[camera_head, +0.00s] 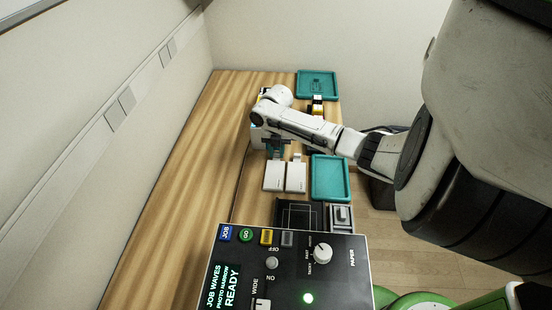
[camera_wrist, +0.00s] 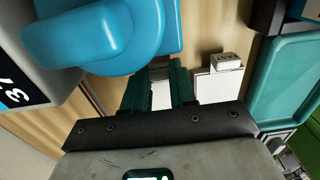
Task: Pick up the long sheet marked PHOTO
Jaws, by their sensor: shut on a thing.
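Two white sheets with raised tabs lie side by side on the wooden table, a left one (camera_head: 273,178) and a right one (camera_head: 296,176). My gripper (camera_head: 276,149) is at the tab end of the left sheet. In the wrist view my gripper (camera_wrist: 160,76) has its dark green fingers on either side of the left sheet's tab, shut on it. White of that sheet (camera_wrist: 161,95) shows between the fingers. The right sheet (camera_wrist: 218,86) is beside the fingers, apart from them; its tab has small lettering. No PHOTO marking is legible on either sheet.
A blue-and-white machine (camera_wrist: 130,40) stands close to the fingers. A teal tray (camera_head: 331,178) lies right of the sheets, another (camera_head: 316,85) at the far end. The control panel (camera_head: 290,270) reads JOB WAVES, PHOTO NARROW, READY. The table's left side is clear.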

